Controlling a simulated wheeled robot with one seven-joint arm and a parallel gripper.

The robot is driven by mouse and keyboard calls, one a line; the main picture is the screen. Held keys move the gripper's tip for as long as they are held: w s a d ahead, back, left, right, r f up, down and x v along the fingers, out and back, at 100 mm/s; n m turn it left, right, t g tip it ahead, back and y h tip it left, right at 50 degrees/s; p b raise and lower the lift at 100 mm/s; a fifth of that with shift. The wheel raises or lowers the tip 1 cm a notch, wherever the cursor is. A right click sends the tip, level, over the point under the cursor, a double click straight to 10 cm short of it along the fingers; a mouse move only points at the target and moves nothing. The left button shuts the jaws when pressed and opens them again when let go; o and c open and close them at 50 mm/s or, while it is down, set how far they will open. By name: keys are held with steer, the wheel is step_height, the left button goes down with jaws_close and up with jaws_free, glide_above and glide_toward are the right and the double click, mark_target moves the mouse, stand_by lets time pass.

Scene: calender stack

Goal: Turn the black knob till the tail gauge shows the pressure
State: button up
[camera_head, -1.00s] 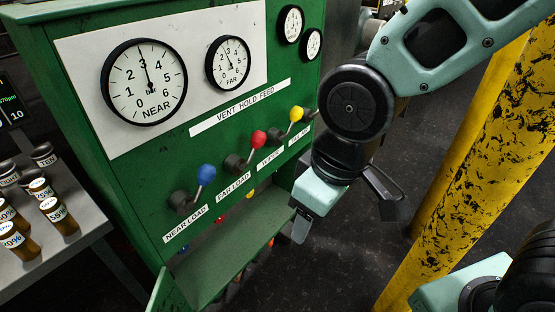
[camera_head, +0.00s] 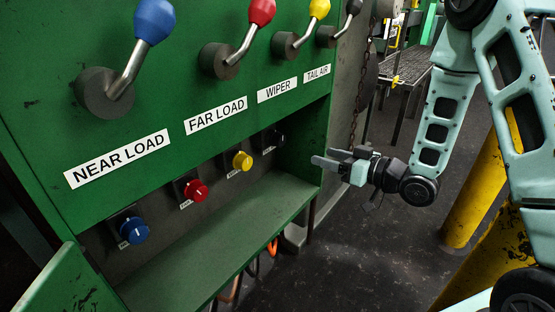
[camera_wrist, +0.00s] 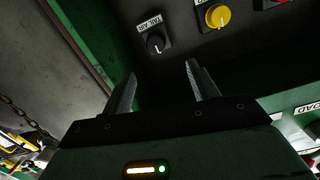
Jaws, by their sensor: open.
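The black knob (camera_head: 272,138) sits in the recess under the green panel, rightmost in its row. In the wrist view the black knob (camera_wrist: 155,43) has a white pointer line and a "TAIL AIR" label beside it. My gripper (camera_head: 322,158) is at the right opening of the recess, pointing left, apart from the knob. In the wrist view its two fingers (camera_wrist: 161,75) are open and empty, with the knob beyond the gap between them. No gauge is in view, so the tail gauge's reading is hidden.
Yellow (camera_head: 242,161), red (camera_head: 196,190) and blue (camera_head: 134,230) knobs share the recess. Colour-tipped levers stand out above it. The recess's green shelf (camera_head: 225,235) is bare. A chain (camera_head: 359,105) hangs behind my gripper, and a yellow post (camera_head: 468,190) stands at right.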

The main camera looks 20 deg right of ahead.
mark_target(283, 141)
steer(key=shift+t+y, duration=0.4)
steer(key=shift+t, duration=0.1)
steer(key=b+x, duration=0.1)
steer(key=x, duration=0.4)
steer(key=f+b+x, duration=0.1)
steer(key=b+x, duration=0.1)
steer(key=x, duration=0.4)
steer(key=d+b+x, duration=0.1)
steer(key=x, duration=0.4)
steer(key=shift+w+a+f, duration=0.1)
steer(key=shift+w+f, duration=0.15)
steer(key=shift+w, duration=0.25)
steer(key=c, duration=1)
steer(key=shift+b, duration=0.3)
